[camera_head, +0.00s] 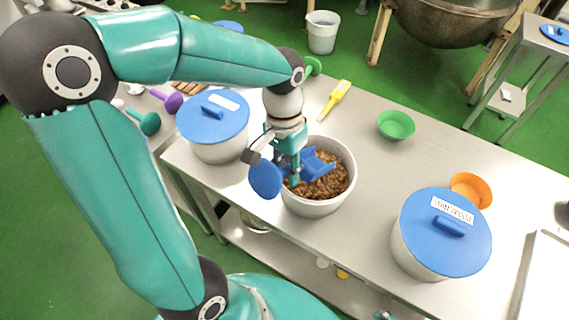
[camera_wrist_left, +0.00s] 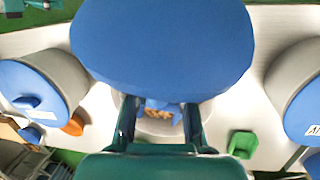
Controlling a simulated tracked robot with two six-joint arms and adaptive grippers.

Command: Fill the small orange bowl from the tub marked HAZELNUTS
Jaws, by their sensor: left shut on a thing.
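The open white tub (camera_head: 317,208) holds brown nuts (camera_head: 326,184); I see no readable mark on it. My left gripper (camera_head: 293,163) points down over the tub, shut on a blue scoop (camera_head: 318,164). The scoop's blue disc (camera_head: 265,179) hangs outside the rim, its other end over the nuts. In the left wrist view the disc (camera_wrist_left: 162,45) fills the upper middle and hides much of the tub. The small orange bowl (camera_head: 471,190) stands behind the right lidded tub (camera_head: 425,257).
The right tub's label is too blurred to read. A second blue-lidded tub (camera_head: 213,133) stands left of the open one. A green bowl (camera_head: 396,125) and a yellow utensil (camera_head: 335,100) lie behind. The bench between open tub and green bowl is clear.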

